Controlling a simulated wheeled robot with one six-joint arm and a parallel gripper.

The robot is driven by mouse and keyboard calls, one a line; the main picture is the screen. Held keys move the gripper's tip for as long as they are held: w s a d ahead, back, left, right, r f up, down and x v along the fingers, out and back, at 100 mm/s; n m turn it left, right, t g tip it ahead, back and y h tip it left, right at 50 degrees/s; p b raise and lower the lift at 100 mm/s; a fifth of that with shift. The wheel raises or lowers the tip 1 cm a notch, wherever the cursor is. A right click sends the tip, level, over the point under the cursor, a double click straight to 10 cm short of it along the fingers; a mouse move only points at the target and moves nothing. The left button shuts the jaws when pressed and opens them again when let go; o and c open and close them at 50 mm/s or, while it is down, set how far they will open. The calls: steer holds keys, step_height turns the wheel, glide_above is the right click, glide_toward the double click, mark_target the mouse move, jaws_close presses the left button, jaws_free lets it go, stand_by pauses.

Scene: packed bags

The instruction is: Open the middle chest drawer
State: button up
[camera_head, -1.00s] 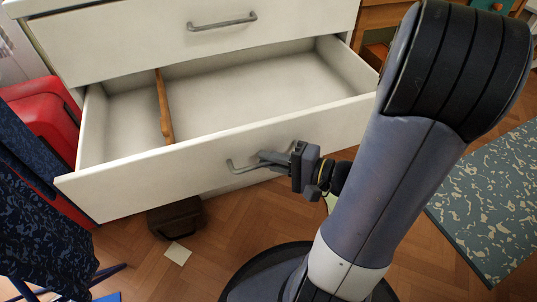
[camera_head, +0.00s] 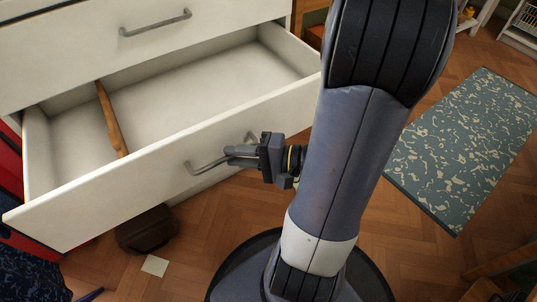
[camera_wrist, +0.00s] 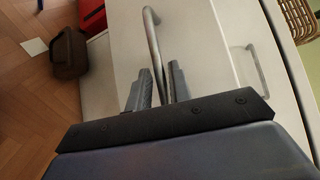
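The white chest's open drawer (camera_head: 155,165) is pulled well out, below a shut drawer (camera_head: 140,45) with its own grey handle. A brown wooden stick-like object (camera_head: 111,120) lies inside it. The open drawer's grey bar handle (camera_head: 201,168) is on its front. The exact contact is partly hidden.
A dark brown bag (camera_head: 147,229) and a pale paper square (camera_head: 155,265) are on the wooden floor below the drawer. A red item (camera_head: 10,165) stands at the left. A patterned blue rug (camera_head: 465,145) lies at the right, with bare floor around it.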

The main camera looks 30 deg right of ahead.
steer(key=p+v, duration=0.1)
steer(key=v, duration=0.7)
steer(key=shift+s+d+p, duration=0.2)
steer(key=shift+s+p, duration=0.1)
steer(key=shift+w, duration=0.1)
steer(key=shift+b+x, duration=1.1)
steer(key=shift+x, duration=4.25)
